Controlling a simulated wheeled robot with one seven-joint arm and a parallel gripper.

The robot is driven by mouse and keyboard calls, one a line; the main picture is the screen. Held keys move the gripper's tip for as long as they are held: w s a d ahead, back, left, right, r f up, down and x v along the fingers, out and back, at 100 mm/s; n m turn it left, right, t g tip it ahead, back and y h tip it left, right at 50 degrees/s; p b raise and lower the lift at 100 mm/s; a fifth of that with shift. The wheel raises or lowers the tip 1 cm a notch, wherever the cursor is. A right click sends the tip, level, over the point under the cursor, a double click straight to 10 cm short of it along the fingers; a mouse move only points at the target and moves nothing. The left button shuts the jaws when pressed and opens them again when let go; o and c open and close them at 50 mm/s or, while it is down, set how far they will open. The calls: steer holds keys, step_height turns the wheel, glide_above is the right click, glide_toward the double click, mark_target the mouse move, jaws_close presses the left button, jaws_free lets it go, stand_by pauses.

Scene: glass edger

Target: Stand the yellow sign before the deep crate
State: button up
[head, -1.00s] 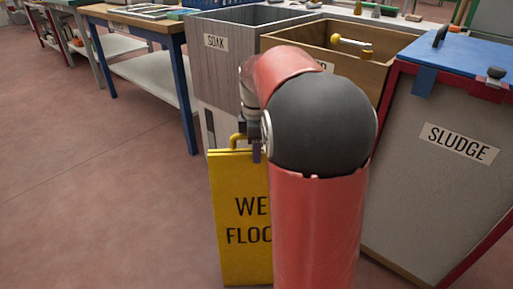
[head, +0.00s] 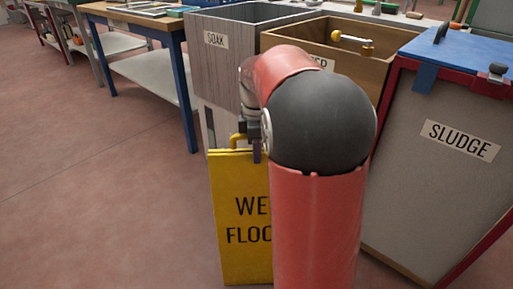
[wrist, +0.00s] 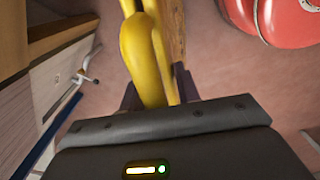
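The yellow sign (head: 240,205), marked as a wet-floor sign, hangs upright at the left of my arm in the head view; my arm hides its right part. My gripper (head: 256,150) is at its top handle, mostly hidden behind my arm. In the wrist view the yellow handle (wrist: 145,60) runs between the two fingers of my gripper (wrist: 158,88), which are shut on it. I cannot tell whether the sign's foot touches the floor. A brown wooden crate (head: 290,35), its label partly hidden and ending in "EP", stands behind my arm.
A grey wooden crate labelled SOAK (head: 235,60) stands left of the brown crate. A grey bin labelled SLUDGE (head: 430,190), with a blue lid, stands at the right. A blue-legged workbench (head: 186,90) is at the back left. The floor (head: 100,200) at the left is clear.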

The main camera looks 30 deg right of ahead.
steer(key=o, duration=0.5)
